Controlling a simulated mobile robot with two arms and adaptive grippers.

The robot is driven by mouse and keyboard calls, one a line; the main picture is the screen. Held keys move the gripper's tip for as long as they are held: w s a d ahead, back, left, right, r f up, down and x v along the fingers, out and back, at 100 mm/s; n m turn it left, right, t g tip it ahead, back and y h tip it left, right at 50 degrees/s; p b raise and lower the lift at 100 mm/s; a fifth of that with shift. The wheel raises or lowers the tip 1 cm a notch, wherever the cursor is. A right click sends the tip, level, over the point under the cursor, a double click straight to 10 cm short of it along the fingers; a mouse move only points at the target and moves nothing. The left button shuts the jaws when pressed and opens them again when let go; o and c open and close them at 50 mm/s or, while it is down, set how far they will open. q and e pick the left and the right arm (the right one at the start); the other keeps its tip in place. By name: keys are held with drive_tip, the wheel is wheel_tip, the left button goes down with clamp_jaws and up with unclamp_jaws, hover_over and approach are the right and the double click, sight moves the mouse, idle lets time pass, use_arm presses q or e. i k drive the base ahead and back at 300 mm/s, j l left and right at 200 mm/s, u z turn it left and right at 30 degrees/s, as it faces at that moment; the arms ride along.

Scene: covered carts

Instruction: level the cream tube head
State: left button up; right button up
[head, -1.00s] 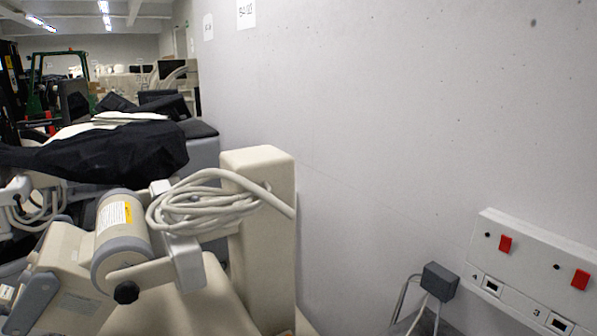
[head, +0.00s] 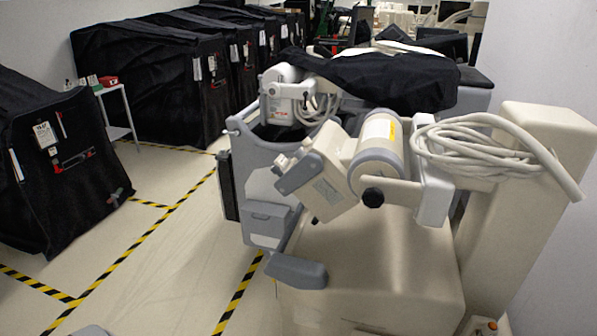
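The cream tube head (head: 376,142) is in the middle right of the head view. It is a cream cylinder with grey end bands and a yellow-and-white label. A cream box (head: 328,178) with a grey side piece is joined to its lower left and points down to the left, so the head looks tilted. A black knob (head: 372,197) sits on the bracket at its near end. Neither of my grippers is in view.
The tube head's cream base (head: 370,265) and upright column (head: 525,190) with coiled cable (head: 475,145) fill the right. Black covered carts (head: 150,80) line the left and back. Striped floor tape (head: 140,240) crosses open floor at left.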

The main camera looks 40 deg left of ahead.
sight(326, 180)
drive_tip(key=u, duration=1.1)
drive_tip(key=z, duration=0.85)
drive_tip(key=i+j+z, duration=0.1)
drive_tip(key=j+z, duration=0.7)
drive_tip(key=j, duration=0.2)
drive_tip(key=j+z, duration=0.4)
drive_tip(key=k+j+z, duration=0.2)
drive_tip(key=j+z, duration=0.2)
drive_tip(key=j, duration=0.15)
